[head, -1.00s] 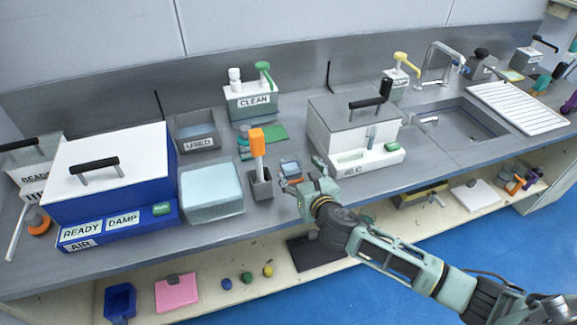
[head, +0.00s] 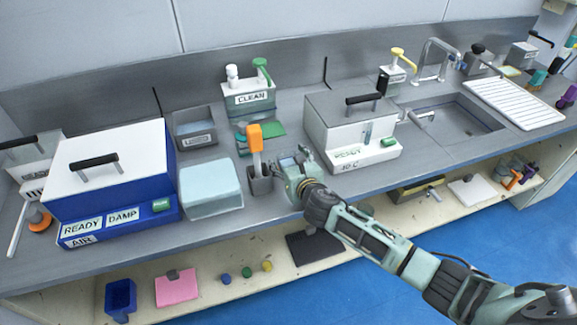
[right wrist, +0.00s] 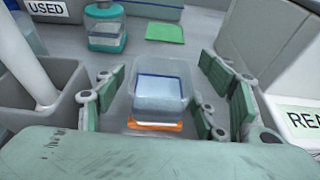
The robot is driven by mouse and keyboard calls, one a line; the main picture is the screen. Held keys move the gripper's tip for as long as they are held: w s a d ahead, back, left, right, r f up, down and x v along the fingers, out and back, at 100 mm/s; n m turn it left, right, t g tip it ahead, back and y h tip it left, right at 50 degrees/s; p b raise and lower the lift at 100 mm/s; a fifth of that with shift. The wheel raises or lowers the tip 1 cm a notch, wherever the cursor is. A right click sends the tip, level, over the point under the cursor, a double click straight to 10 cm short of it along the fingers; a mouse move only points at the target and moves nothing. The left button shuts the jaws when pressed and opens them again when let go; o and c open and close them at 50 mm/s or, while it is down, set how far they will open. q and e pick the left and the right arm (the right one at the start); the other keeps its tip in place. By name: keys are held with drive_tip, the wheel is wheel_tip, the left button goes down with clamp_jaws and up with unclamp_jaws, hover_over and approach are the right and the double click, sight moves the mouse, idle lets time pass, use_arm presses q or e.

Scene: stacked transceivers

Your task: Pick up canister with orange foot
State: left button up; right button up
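A clear canister with an orange foot (right wrist: 158,95) stands upright on the grey counter in the right wrist view, with a bluish block inside. In the head view it is mostly hidden by my right gripper (head: 292,163). In the right wrist view the right gripper (right wrist: 163,80) is open, with its green finger pads on either side of the canister. Gaps show between the pads and its walls. My left gripper is not in view.
Close on the left stands a grey holder (head: 260,182) with an orange-topped tool (head: 255,140). On the right is the white 40 C bath (head: 350,157). Behind are a teal-lidded canister (right wrist: 105,30) and a green mat (right wrist: 165,33).

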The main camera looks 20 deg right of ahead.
drive_tip(key=c, duration=1.1)
drive_tip(key=shift+r, duration=0.1)
drive_tip(key=shift+r, duration=0.6)
wheel_tip(320, 180, up, 3)
drive_tip(key=shift+w+r, duration=0.1)
drive_tip(key=shift+r, duration=0.05)
drive_tip(key=s+d+r, duration=0.2)
drive_tip(key=s, duration=0.1)
drive_tip(key=s+d+r, duration=0.2)
drive_tip(key=s, duration=0.1)
drive_tip(key=s+d+r, duration=0.2)
drive_tip(key=s, duration=0.2)
drive_tip(key=shift+d+r, duration=0.15)
